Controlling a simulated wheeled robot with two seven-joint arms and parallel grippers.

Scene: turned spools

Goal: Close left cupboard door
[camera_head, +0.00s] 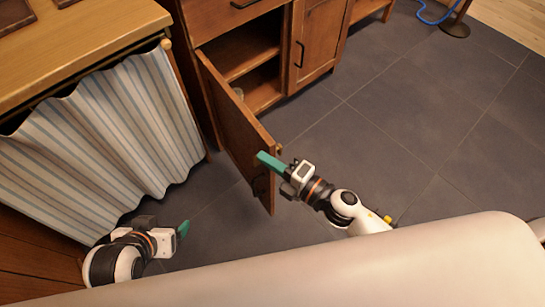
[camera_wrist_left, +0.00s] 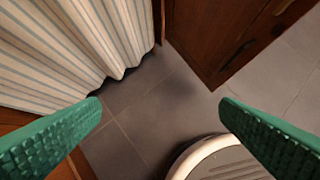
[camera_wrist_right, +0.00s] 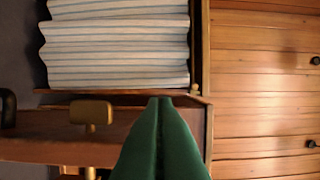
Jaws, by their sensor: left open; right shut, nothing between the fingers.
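The left cupboard door (camera_head: 238,125) is brown wood and stands wide open, swung out from the cabinet toward me. Its dark handle (camera_head: 259,184) is on the face toward the curtain, and that face also shows in the left wrist view (camera_wrist_left: 215,40). My right gripper (camera_head: 268,160) is shut and empty, its green fingers at the door's free end near the top corner; I cannot tell whether they touch. In the right wrist view its fingers (camera_wrist_right: 160,140) are together. My left gripper (camera_head: 183,230) is open, low at the left, apart from the door.
The cupboard's right door (camera_head: 318,45) is closed. The open compartment (camera_head: 245,60) shows a shelf and a small pale object. A striped curtain (camera_head: 100,135) hangs under a wooden counter (camera_head: 80,40) at the left. Grey floor tiles (camera_head: 420,130) are clear at the right.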

